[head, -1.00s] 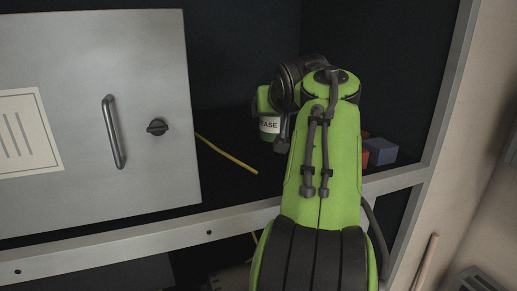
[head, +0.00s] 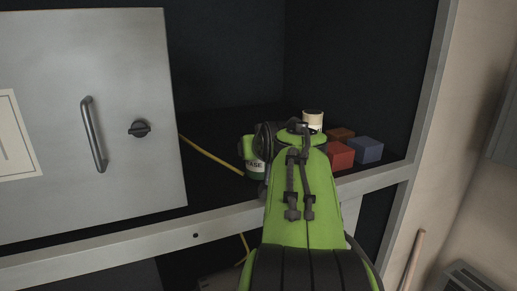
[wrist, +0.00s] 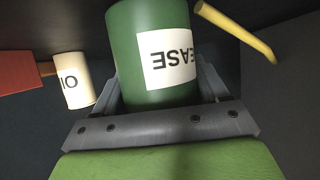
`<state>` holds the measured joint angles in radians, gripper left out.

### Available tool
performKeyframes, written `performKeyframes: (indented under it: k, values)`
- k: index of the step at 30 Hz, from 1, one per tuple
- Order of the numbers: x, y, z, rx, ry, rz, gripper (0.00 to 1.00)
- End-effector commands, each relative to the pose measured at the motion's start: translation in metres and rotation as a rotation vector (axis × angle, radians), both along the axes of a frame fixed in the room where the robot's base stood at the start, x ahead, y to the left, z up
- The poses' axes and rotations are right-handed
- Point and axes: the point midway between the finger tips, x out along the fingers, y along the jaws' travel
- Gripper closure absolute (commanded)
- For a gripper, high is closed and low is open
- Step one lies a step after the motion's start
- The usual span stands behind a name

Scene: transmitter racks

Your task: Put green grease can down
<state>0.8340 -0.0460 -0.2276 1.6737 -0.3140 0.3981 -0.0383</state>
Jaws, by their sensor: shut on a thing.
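The green grease can (wrist: 130,50) with a white "EASE" label is between the fingers of my gripper (wrist: 165,95) in the wrist view. The gripper is shut on it. In the head view the can (head: 256,167) shows only in part, at the left of my green and black arm, over the dark shelf (head: 215,187). The arm hides the fingers and most of the can there. I cannot tell whether the can's base touches the shelf.
A cream can (head: 313,118) stands behind my arm. Red (head: 340,155), brown (head: 341,135) and blue (head: 369,149) blocks sit to the right. A yellow cable (head: 210,156) lies left of the can. A grey cabinet door (head: 60,110) fills the left. The shelf has a metal front edge (head: 215,222).

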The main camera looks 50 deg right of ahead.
Motion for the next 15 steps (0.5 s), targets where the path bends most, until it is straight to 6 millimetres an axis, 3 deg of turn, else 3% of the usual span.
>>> performKeyframes:
  k: [3, 4, 8, 9, 15]
  values:
    - [0.0001, -0.0001, -0.0037, -0.001, -0.001, 0.0, 0.69]
    - [0.0, -0.0002, -0.0047, 0.001, 0.0, 0.0, 0.25]
    - [0.0, -0.0002, -0.0036, 0.001, 0.0, 0.0, 0.05]
    - [0.0001, -0.0002, -0.0035, 0.001, 0.0, 0.0, 0.01]
    - [0.0, -0.0002, -0.0032, 0.001, 0.0, 0.0, 0.01]
